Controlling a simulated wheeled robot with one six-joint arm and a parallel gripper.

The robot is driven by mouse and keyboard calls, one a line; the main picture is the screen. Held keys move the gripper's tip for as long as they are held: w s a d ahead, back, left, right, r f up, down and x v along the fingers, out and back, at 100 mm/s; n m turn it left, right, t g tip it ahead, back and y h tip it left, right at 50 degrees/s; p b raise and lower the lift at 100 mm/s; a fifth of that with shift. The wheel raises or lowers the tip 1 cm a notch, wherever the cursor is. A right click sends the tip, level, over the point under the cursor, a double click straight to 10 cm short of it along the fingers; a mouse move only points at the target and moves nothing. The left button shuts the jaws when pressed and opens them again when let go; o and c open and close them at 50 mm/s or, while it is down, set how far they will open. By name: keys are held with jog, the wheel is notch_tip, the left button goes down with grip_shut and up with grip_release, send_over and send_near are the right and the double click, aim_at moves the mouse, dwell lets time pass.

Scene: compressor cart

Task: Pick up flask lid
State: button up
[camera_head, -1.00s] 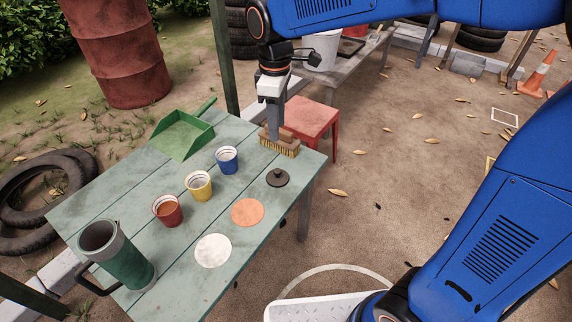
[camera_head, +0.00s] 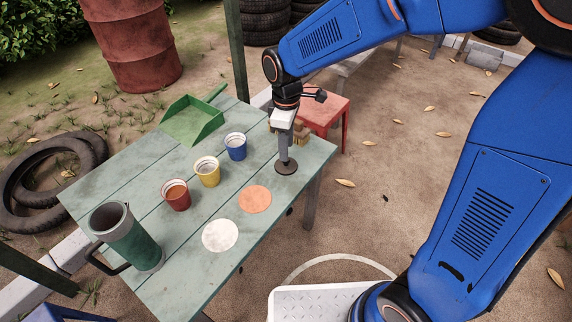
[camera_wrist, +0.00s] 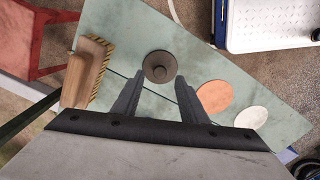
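The flask lid (camera_head: 287,167) is a dark round disc with a knob on top, lying on the green table near its right corner. In the wrist view the lid (camera_wrist: 159,67) lies just beyond and between the fingertips. My gripper (camera_head: 284,156) points down over the lid in the head view; in the wrist view its two fingers (camera_wrist: 158,85) are apart with nothing between them. Whether the fingertips touch the lid cannot be told. The green flask (camera_head: 134,240) stands open-topped at the table's left front end.
A wooden brush (camera_wrist: 88,75) lies close to the lid. Red (camera_head: 176,196), yellow (camera_head: 207,172) and blue (camera_head: 235,147) cups stand in a row. Orange (camera_head: 255,199) and white (camera_head: 220,236) discs lie flat nearby. A green dustpan (camera_head: 192,121) is at the back.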

jog(key=f, duration=0.5)
jog(key=shift+a, duration=0.2)
grip_shut()
